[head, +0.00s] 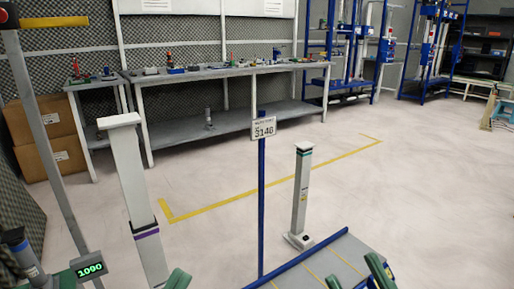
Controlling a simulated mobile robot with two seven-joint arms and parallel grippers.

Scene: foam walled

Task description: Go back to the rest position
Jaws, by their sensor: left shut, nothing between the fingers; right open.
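My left gripper (178,280) shows only as a green tip at the bottom edge, left of centre. It is shut, and no object shows at it. My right gripper (356,275) shows as two green fingertips at the bottom edge, right of centre. They stand apart, with nothing seen between them. The rest of both grippers and the arms is cut off by the lower edge.
A blue post with a number sign (263,128) rises beside a grey blue-edged platform (325,262). A grey pillar (301,195) and a taller white pillar (130,180) stand nearby. A workbench (220,72) lines the back wall. Floor with yellow tape is clear beyond.

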